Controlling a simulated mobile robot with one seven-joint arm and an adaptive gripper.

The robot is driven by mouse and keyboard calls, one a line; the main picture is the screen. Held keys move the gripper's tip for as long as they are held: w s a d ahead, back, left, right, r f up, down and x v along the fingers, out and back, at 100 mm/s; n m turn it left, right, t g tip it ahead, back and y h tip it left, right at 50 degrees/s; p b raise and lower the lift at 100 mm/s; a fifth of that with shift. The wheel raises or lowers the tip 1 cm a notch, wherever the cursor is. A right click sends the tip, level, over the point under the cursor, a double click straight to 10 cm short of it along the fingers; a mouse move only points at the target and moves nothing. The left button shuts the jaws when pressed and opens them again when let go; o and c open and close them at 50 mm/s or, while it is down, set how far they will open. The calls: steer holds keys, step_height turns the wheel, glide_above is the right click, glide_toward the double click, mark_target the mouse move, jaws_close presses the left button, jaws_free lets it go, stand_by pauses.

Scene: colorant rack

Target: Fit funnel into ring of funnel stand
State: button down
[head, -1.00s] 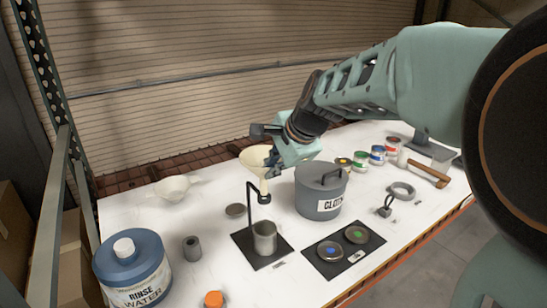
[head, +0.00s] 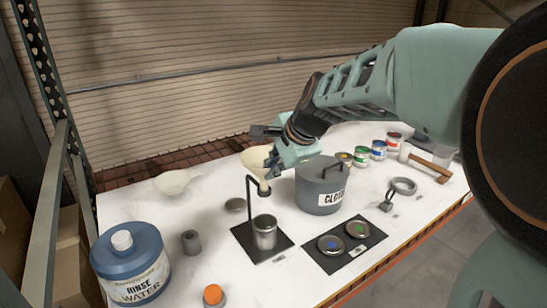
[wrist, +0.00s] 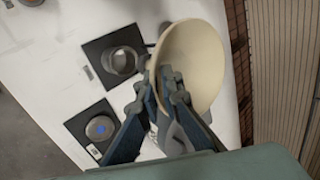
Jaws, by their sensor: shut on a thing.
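My gripper (head: 271,167) is shut on the cream funnel (head: 255,157), gripping its side, with the wide mouth up and the spout down. The funnel stand (head: 249,205) has a black base, a thin post and a small ring (head: 264,192) at the top. The spout's lower end is at the ring in the head view; I cannot tell how deep it is inside. A metal can (head: 265,232) stands on the base below the ring. In the wrist view the funnel (wrist: 192,65) hides the ring, and the fingers (wrist: 165,85) press its near side.
A grey lidded pot (head: 322,186) stands close right of the stand. A black mat (head: 343,258) with two lids lies in front of it. A rinse water bottle (head: 130,264), an orange-capped item (head: 213,296) and a white bowl (head: 174,183) are to the left.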

steer(key=shift+f+b, duration=1.45)
steer(key=shift+f, duration=0.5)
steer(key=c, duration=2)
jaws_free()
steer(key=shift+r, duration=0.1)
steer(key=shift+c, duration=0.2)
steer(key=shift+r, duration=0.1)
steer(key=v, duration=0.8)
steer(key=shift+a, duration=0.1)
